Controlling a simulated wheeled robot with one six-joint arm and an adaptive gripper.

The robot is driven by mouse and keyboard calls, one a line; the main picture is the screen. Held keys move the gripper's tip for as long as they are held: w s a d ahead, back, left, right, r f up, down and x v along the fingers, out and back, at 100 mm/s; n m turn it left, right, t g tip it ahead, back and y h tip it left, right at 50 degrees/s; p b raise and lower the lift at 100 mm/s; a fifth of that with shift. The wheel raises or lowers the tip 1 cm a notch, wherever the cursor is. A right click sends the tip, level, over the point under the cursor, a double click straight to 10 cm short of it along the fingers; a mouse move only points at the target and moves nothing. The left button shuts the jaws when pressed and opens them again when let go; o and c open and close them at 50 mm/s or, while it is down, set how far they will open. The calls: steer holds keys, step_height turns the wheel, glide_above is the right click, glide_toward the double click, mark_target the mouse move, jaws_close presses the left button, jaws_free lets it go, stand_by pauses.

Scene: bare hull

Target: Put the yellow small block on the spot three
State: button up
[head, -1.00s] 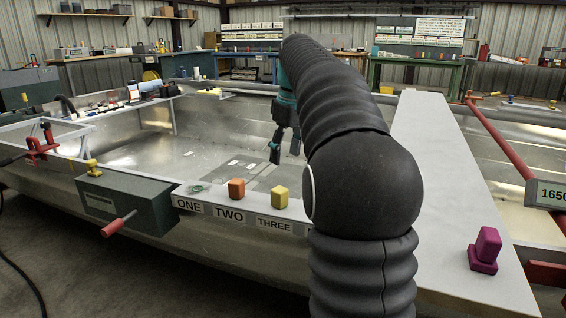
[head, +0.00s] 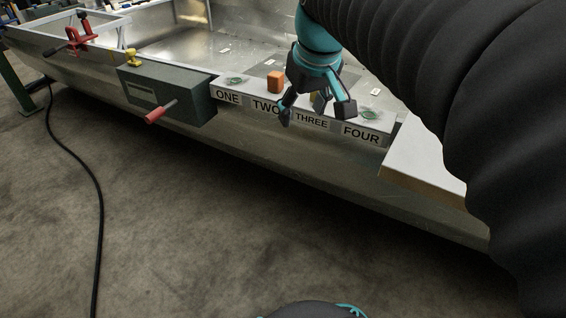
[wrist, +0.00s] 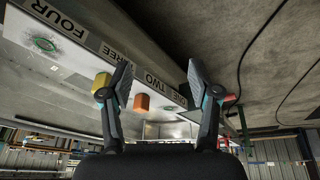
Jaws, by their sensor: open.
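The yellow block (wrist: 101,83) stands on the labelled ledge beside the THREE label (head: 311,121). In the head view only a sliver of the yellow block (head: 313,98) shows behind my gripper (head: 317,112). My gripper is open and empty, its fingers spread in front of and above the ledge around labels TWO and THREE. In the wrist view my gripper (wrist: 159,78) has its left finger next to the yellow block, partly overlapping it in the picture. I cannot tell whether they touch.
An orange block (head: 275,81) stands at TWO; it also shows in the wrist view (wrist: 142,102). Green-marked spots at ONE (head: 236,81) and FOUR (head: 371,114) are bare. A green box with a red handle (head: 170,95) adjoins the ledge's left end. A white board (head: 420,160) lies right.

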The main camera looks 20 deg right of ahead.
steer(key=s+a+f+m+t, duration=0.1)
steer(key=s+a+f, duration=0.3)
steer(key=s+f, duration=0.7)
steer(key=shift+a+f+t, duration=0.15)
steer(key=shift+a+t, duration=0.15)
steer(key=shift+s, duration=0.1)
step_height(320, 180, up, 3)
steer(key=p, duration=0.2)
steer(key=shift+f+p, duration=0.1)
steer(key=shift+p, duration=0.3)
